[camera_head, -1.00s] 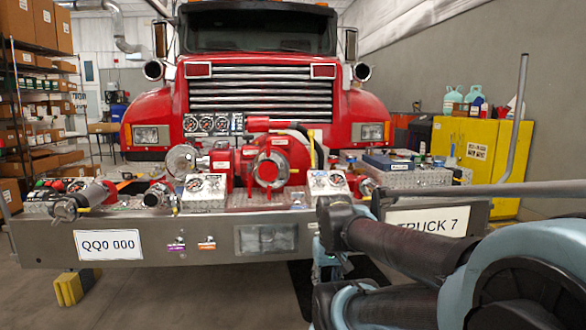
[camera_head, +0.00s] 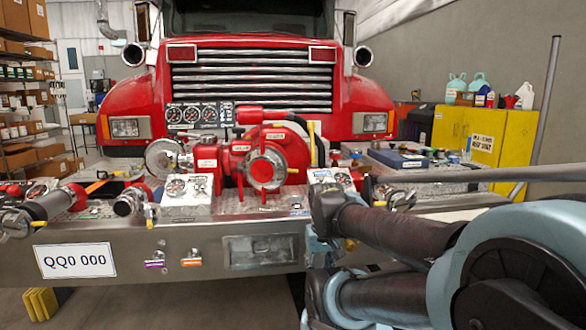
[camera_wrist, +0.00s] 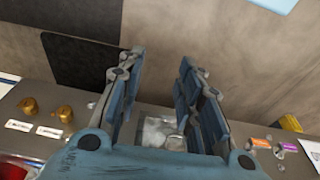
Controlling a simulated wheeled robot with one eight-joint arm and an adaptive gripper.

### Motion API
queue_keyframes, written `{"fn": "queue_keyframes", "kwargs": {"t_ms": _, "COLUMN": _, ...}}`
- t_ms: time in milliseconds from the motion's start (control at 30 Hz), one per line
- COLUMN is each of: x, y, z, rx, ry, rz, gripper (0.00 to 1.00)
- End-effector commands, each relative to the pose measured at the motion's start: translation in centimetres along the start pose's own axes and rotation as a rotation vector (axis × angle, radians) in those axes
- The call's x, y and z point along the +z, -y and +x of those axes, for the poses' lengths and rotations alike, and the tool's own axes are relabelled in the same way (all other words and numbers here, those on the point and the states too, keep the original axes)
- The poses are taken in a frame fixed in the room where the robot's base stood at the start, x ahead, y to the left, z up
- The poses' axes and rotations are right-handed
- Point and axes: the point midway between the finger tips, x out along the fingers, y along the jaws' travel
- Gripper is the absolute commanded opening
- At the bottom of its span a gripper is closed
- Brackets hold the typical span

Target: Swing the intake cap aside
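The red pump (camera_head: 236,158) stands on the truck's front bumper deck. A second round silver fitting (camera_head: 163,158) is at the pump's left; I cannot tell for sure which is the intake cap. My gripper shows in the wrist view (camera_wrist: 162,65), its two blue fingers apart with nothing held. It points down in front of the bumper, well apart from both caps. In the head view my arm comes in from the right and the fingers cannot be made out.
The steel bumper (camera_head: 135,262) runs across the front, with a plate reading QQ0 000 (camera_head: 75,261) and purple (camera_head: 155,262) and orange (camera_head: 191,260) tags. Gauge panels (camera_head: 186,190) and hose fittings (camera_head: 131,200) crowd the deck. A yellow cabinet (camera_head: 487,140) stands at the right.

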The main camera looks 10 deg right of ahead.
Motion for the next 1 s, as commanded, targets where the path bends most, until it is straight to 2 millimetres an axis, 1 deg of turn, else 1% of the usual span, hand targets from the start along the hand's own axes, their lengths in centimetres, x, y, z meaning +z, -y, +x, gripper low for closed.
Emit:
{"fn": "queue_keyframes", "kwargs": {"t_ms": 167, "x": 0.0, "y": 0.0, "z": 0.0, "rx": 0.0, "ry": 0.0, "rz": -0.001, "gripper": 0.33}}
{"fn": "queue_keyframes", "kwargs": {"t_ms": 200, "x": 0.5, "y": 0.0, "z": -0.7, "rx": 0.0, "ry": -0.01, "rz": -0.004, "gripper": 0.33}}
{"fn": "queue_keyframes", "kwargs": {"t_ms": 233, "x": 0.4, "y": 0.0, "z": -1.0, "rx": 0.001, "ry": -0.011, "rz": -0.008, "gripper": 0.33}}
{"fn": "queue_keyframes", "kwargs": {"t_ms": 267, "x": 0.2, "y": 0.0, "z": -1.3, "rx": 0.001, "ry": -0.012, "rz": -0.015, "gripper": 0.33}}
{"fn": "queue_keyframes", "kwargs": {"t_ms": 367, "x": -1.6, "y": -0.1, "z": -3.0, "rx": 0.004, "ry": -0.01, "rz": -0.059, "gripper": 0.33}}
{"fn": "queue_keyframes", "kwargs": {"t_ms": 467, "x": -4.4, "y": -0.1, "z": -5.7, "rx": 0.008, "ry": -0.009, "rz": -0.131, "gripper": 0.33}}
{"fn": "queue_keyframes", "kwargs": {"t_ms": 500, "x": -5.8, "y": -0.2, "z": -7.0, "rx": 0.01, "ry": -0.008, "rz": -0.166, "gripper": 0.33}}
{"fn": "queue_keyframes", "kwargs": {"t_ms": 567, "x": -7.9, "y": -0.2, "z": -8.9, "rx": 0.013, "ry": -0.007, "rz": -0.221, "gripper": 0.33}}
{"fn": "queue_keyframes", "kwargs": {"t_ms": 600, "x": -9.3, "y": -0.2, "z": -10.1, "rx": 0.015, "ry": -0.006, "rz": -0.258, "gripper": 0.33}}
{"fn": "queue_keyframes", "kwargs": {"t_ms": 667, "x": -11.5, "y": -0.3, "z": -11.8, "rx": 0.019, "ry": -0.004, "rz": -0.314, "gripper": 0.33}}
{"fn": "queue_keyframes", "kwargs": {"t_ms": 700, "x": -13.0, "y": -0.3, "z": -12.9, "rx": 0.021, "ry": -0.003, "rz": -0.351, "gripper": 0.33}}
{"fn": "queue_keyframes", "kwargs": {"t_ms": 867, "x": -18.9, "y": -0.3, "z": -17.0, "rx": 0.029, "ry": 0.002, "rz": -0.497, "gripper": 0.33}}
{"fn": "queue_keyframes", "kwargs": {"t_ms": 1000, "x": -24.1, "y": -0.2, "z": -20.2, "rx": 0.035, "ry": 0.008, "rz": -0.626, "gripper": 0.33}}
